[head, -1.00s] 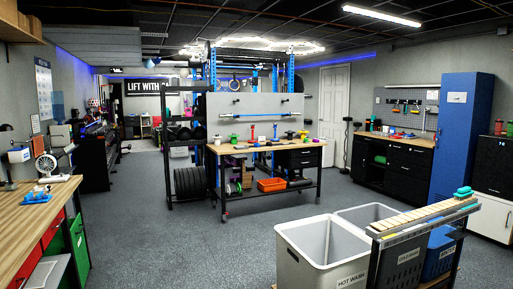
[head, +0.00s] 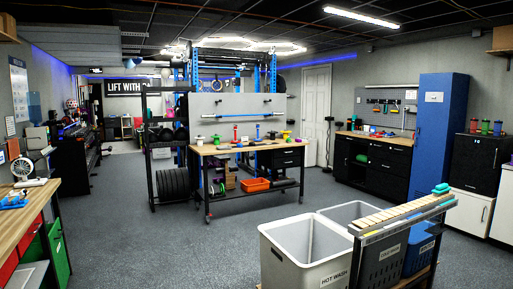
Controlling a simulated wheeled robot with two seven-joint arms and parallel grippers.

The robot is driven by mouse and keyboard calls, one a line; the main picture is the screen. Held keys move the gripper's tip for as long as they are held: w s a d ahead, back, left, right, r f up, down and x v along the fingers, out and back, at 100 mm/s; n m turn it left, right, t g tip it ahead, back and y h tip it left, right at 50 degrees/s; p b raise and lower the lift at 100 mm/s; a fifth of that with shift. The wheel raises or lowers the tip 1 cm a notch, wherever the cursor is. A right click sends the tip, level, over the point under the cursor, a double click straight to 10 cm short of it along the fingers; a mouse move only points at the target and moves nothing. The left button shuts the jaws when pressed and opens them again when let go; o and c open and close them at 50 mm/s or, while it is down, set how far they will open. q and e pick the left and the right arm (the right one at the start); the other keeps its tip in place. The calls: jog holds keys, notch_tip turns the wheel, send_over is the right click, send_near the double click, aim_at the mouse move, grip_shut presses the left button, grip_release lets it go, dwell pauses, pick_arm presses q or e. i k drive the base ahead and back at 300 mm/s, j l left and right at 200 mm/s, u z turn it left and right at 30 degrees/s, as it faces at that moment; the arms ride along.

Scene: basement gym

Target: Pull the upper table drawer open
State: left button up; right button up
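The wood-topped table (head: 213,149) stands in the middle of the room in the head view, on a black frame with casters. A black drawer unit (head: 289,158) hangs under the right part of its top. Its upper drawer (head: 288,154) looks closed, but it is small and dark at this distance, and its handle is hard to make out. Neither of my grippers is in view.
A grey bin labelled HOT WASH (head: 291,249) and a rack with a slatted wooden top (head: 398,213) stand at the near right. A wooden workbench (head: 22,216) stands at the left edge. Open grey floor (head: 150,235) lies between the workbench and the bins.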

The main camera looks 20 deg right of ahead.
aim_at(281, 150)
jog(key=i+l, duration=0.1)
jog(key=i, duration=0.75)
jog(key=i+l+u, duration=0.15)
jog(key=i, duration=2.65)
jog(key=i+z, duration=0.3)
jog(key=i, duration=0.45)
jog(key=i+j+z, duration=0.15)
jog(key=i+z, duration=0.15)
jog(key=i, duration=0.4)
jog(key=i+l+z, duration=0.15)
jog(key=i+z, duration=0.2)
jog(key=i, duration=0.2)
jog(key=i+z, duration=0.35)
jog(key=i, duration=0.2)
jog(key=i+j+z, duration=0.3)
jog(key=i, duration=0.25)
jog(key=i+l+z, duration=0.1)
jog(key=i+z, duration=0.25)
jog(key=i, duration=0.5)
jog(key=i+j+z, duration=0.1)
jog(key=i+z, duration=0.25)
jog(key=i, duration=0.45)
jog(key=i+u, duration=0.2)
jog(key=i, duration=0.2)
jog(key=i+l+u, duration=0.1)
jog(key=i+u, duration=0.15)
jog(key=i, duration=0.2)
jog(key=i+l+u, duration=0.2)
jog(key=i, duration=0.2)
